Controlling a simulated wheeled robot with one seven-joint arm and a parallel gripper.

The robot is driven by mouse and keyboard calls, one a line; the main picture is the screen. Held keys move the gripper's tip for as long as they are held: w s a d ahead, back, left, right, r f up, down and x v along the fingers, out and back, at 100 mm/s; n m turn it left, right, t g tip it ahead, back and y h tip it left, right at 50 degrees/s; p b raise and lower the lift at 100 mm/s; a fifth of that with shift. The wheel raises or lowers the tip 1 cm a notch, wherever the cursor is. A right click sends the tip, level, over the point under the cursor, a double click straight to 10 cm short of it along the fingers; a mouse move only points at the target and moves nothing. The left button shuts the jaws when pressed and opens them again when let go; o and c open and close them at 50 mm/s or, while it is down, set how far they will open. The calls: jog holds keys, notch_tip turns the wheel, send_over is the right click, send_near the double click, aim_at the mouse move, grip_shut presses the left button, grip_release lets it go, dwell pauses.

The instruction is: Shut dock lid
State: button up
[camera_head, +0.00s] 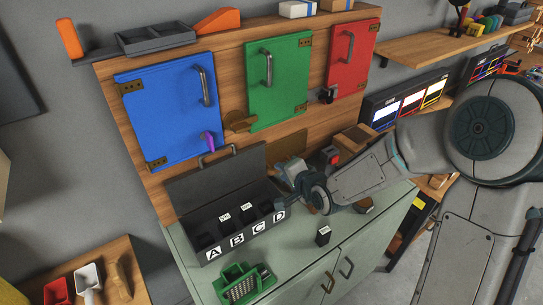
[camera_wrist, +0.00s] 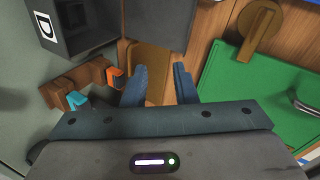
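The dock (camera_head: 240,237) is a dark box with white A, B, C and D labels on the green cabinet top. Its lid (camera_head: 190,190) stands raised along the back edge, with a handle on top, so the compartments are exposed. My gripper (camera_head: 284,172) is at the right end of the dock, near the D compartment; its fingertips are hard to make out there. In the wrist view my gripper (camera_wrist: 160,84) shows two blue fingers spread apart with nothing between them. The dock's D corner (camera_wrist: 70,25) is at upper left there, apart from the fingers.
Blue (camera_head: 170,110), green (camera_head: 280,80) and red (camera_head: 352,55) doors are on the wooden board behind. A small black block (camera_head: 323,236) and a green rack (camera_head: 243,284) are on the cabinet top (camera_head: 300,262) in front. A wooden piece with orange and teal clips (camera_wrist: 80,84) lies left of the fingers.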

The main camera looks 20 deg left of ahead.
aim_at(246, 152)
jog(key=w+a+b, duration=0.1)
jog(key=w+a, duration=0.1)
jog(key=a, duration=0.1)
jog(key=w+a+f+m+y+b, duration=0.1)
jog(key=w+a, duration=0.1)
jog(key=a, duration=0.2)
jog(key=w+a+y+b, duration=0.1)
jog(key=w+a, duration=0.1)
jog(key=a, duration=0.2)
jog(key=shift+a+f+m, duration=0.15)
jog(key=shift+a+m, duration=0.05)
jog(key=shift+m, duration=0.1)
jog(key=shift+w+a+b, duration=0.7)
jog(key=shift+w+a, duration=0.2)
jog(key=shift+a, duration=0.15)
dwell(1.6)
